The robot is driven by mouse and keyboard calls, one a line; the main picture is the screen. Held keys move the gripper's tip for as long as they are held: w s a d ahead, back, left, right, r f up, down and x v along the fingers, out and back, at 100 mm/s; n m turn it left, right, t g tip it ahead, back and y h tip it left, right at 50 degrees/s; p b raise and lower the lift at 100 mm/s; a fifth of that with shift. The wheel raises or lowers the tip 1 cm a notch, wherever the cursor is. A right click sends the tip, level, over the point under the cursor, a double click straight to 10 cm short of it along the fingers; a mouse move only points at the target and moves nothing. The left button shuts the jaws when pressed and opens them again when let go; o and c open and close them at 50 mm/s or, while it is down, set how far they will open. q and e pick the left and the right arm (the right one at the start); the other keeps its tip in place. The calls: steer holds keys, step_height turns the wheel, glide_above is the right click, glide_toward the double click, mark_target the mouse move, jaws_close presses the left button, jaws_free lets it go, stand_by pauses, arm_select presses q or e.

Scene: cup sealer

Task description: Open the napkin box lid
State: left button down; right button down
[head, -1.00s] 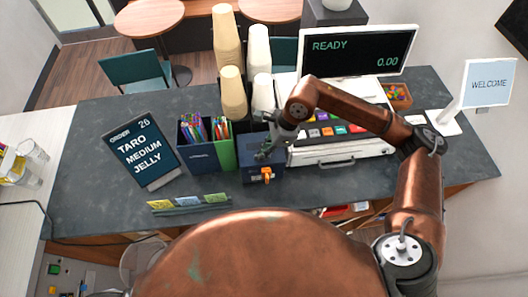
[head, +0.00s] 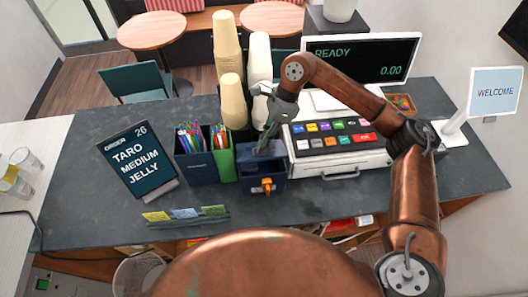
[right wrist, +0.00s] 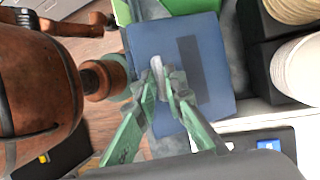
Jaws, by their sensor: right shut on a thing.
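The napkin box (head: 276,186) is a small dark blue box with an orange tap-like piece on its front, standing on the counter. Its blue lid (head: 271,150) appears raised and tilted, with a darker area below its front edge. In the right wrist view the lid (right wrist: 217,105) is a blue panel with a dark slot. My right gripper (head: 264,148) is at the lid; in the wrist view its green fingers (right wrist: 163,88) are shut on a small pale handle of the lid. The fingers partly hide the handle. My left gripper is not in view.
A pen holder (head: 197,168) stands close left of the box, stacked cups (head: 231,100) behind it, and the cash register (head: 340,160) close right. An order sign (head: 138,165) stands further left. The counter front (head: 330,205) is clear.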

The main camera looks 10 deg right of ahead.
steer(key=shift+w, duration=0.5)
steer(key=c, duration=2.4)
jaws_free()
steer(key=o, duration=0.3)
steer(key=shift+w+f, duration=0.1)
steer(key=shift+w, duration=0.15)
steer(key=shift+s, duration=0.1)
steer(key=v, duration=1.2)
steer(key=shift+s, duration=0.1)
